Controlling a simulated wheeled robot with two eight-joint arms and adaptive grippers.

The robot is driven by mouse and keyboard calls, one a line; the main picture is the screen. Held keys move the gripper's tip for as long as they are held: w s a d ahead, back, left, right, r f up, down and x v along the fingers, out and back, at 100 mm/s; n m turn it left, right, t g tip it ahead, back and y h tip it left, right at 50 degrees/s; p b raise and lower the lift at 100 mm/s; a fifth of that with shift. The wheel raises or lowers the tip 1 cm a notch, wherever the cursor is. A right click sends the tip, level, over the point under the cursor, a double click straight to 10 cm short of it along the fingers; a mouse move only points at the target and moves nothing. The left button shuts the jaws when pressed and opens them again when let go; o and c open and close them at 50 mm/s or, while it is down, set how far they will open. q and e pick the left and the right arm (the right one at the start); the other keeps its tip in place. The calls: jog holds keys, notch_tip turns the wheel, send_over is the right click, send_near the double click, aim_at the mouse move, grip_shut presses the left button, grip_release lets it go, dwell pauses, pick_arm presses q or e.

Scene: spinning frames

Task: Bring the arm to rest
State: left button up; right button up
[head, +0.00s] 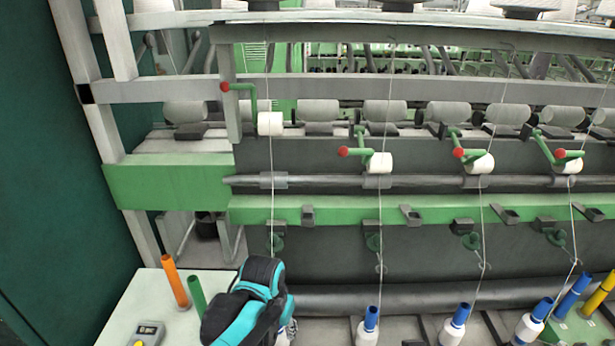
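My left arm, black and teal, shows at the bottom of the head view, left of the middle. My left gripper (286,332) is at its lower right end, mostly hidden behind the arm. I cannot tell whether its fingers are open or shut, or whether the pale piece there belongs to a bobbin. It is in front of the spinning frame (420,212), beside the right edge of a white table (135,296). My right gripper is not in view.
An orange tube (175,281), a green tube (197,297) and a small grey device (147,334) stand or lie on the table. Blue-topped bobbins (455,326) with threads rise at the lower right. Red-tipped green levers (357,152) stick out. A dark green wall (50,180) closes the left.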

pick_arm(q)
jog(key=s+a+r+n+t, duration=0.4)
jog(key=s+a+t, duration=0.1)
jog(key=s+a, duration=0.4)
jog(key=shift+s+a+y, duration=0.3)
jog(key=shift+a, duration=0.75)
jog(key=shift+c, duration=0.6)
jog(key=shift+r, duration=0.1)
